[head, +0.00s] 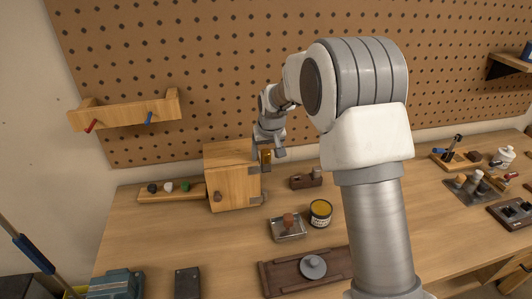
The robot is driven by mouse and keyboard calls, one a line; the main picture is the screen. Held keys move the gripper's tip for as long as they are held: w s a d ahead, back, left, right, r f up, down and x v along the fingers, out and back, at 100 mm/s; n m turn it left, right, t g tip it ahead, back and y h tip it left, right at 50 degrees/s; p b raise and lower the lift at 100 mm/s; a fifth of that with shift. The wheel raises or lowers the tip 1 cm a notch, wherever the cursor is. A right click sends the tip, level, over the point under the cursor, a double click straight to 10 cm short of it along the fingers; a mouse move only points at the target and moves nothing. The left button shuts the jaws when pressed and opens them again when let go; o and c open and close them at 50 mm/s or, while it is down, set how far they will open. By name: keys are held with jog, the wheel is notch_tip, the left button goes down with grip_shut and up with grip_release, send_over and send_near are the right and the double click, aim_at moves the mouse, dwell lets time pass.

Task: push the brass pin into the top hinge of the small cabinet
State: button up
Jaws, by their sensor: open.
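The small wooden cabinet (230,182) stands on the bench against the pegboard, with a dark round knob on its front. Its top hinge (254,170) is a grey plate at the upper right front edge. My gripper (267,157) is at the cabinet's right side, close by the top hinge, fingers pointing down and open. A small brass-coloured piece, likely the brass pin (266,156), shows between the fingers. I cannot tell whether it touches the fingers or sits in the hinge. The fingers partly hide this area.
A lower hinge (258,199) is on the same cabinet edge. To the right are a dark wooden block (306,181), a yellow-topped can (320,213) and a metal tray (289,234). A strip with several knobs (171,194) lies left. My arm crosses the right middle.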

jog(key=shift+r, duration=0.15)
jog(key=v, duration=1.7)
jog(key=shift+b, duration=0.45)
jog(key=shift+s+r, duration=0.1)
jog(key=s+d+r+m, duration=0.15)
jog(key=s+d, duration=0.25)
jog(key=s, duration=0.4)
jog(key=s+d+r+n, duration=0.1)
jog(key=s+d+r, duration=0.2)
jog(key=s, duration=0.4)
jog(key=s+d+f+m, duration=0.1)
jog(key=s+d+f, duration=0.1)
jog(key=s, duration=0.6)
jog(key=s+d+f+t+h, duration=0.1)
jog(key=s+d+f, duration=0.1)
jog(key=s, duration=0.6)
jog(key=shift+s+f+m, duration=0.25)
jog(key=shift+f+m, duration=0.1)
jog(key=shift+f, duration=0.3)
